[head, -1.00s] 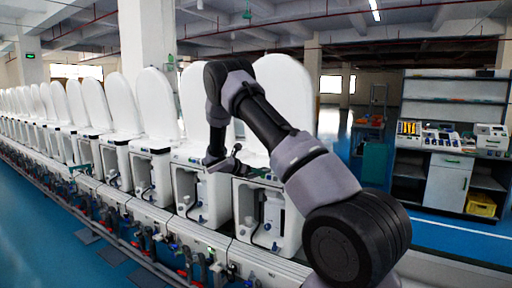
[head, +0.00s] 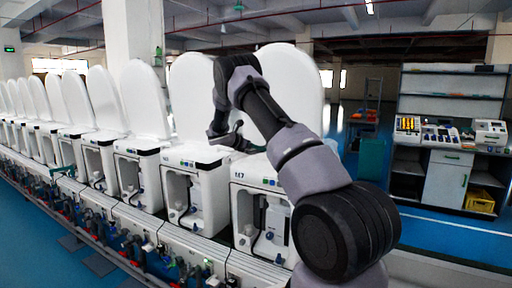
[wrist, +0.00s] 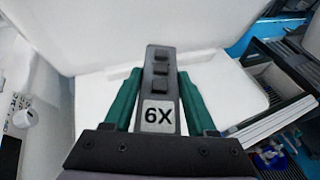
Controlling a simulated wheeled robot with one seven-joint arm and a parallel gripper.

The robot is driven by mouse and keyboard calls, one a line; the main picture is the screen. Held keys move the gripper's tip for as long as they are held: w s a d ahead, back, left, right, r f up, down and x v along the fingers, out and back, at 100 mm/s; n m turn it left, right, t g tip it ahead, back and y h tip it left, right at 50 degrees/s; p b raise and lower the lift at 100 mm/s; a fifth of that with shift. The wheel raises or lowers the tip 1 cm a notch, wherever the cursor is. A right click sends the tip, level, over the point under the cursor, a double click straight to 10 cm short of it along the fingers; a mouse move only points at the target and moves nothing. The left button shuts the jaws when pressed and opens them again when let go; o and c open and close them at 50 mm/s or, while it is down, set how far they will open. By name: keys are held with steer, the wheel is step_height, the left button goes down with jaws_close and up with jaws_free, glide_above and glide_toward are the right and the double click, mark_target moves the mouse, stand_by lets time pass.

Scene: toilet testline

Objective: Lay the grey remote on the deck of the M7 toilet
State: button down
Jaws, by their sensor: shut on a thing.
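My gripper (wrist: 156,85) is shut on the dark grey remote (wrist: 160,68), which has several buttons and a "6X" label. Green fingers clasp its two sides. In the wrist view the remote is above a white toilet deck (wrist: 215,75), with a white upright lid behind; contact cannot be told. In the head view my gripper (head: 228,140) is near the two closest toilets, and the remote cannot be made out.
A row of white toilets with raised lids (head: 140,95) runs along the line to the left. The nearest toilet (head: 258,172) is partly behind my arm. A shelf unit (head: 452,95) with instruments stands at the right. Blue floor (head: 425,232) is open before it.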

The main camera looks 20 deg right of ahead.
mark_target(258, 167)
steer(key=shift+f, duration=3.1)
steer(key=shift+f, duration=0.55)
steer(key=shift+c, duration=0.6)
jaws_free()
